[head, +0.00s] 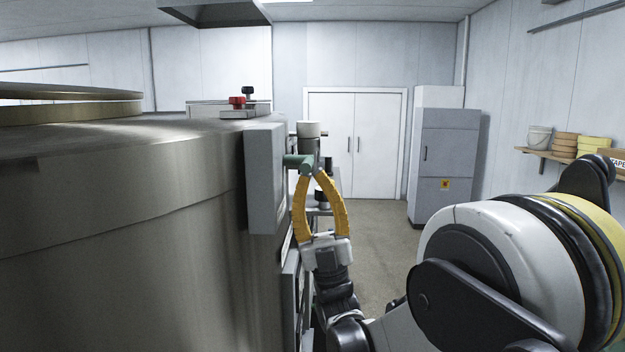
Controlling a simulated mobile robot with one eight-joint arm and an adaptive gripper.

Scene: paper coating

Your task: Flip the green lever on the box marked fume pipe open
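A grey box (265,180) is fixed to the side of a large metal tank. Its front is seen nearly edge-on, and no fume pipe marking can be read. A dull green lever (296,160) sticks out to the right from the box's upper part. My gripper (313,176) has two yellow curved fingers pointing up. The fingertips are apart, just below and at the lever's outer end, with an empty gap between the fingers. Whether they touch the lever cannot be told.
The large tank (130,220) fills the left side. A small box with a red knob (237,101) sits on top. Behind the lever stands a grey cylindrical device (309,140). A grey cabinet (447,165) stands at the back right, with open floor (385,235) before it.

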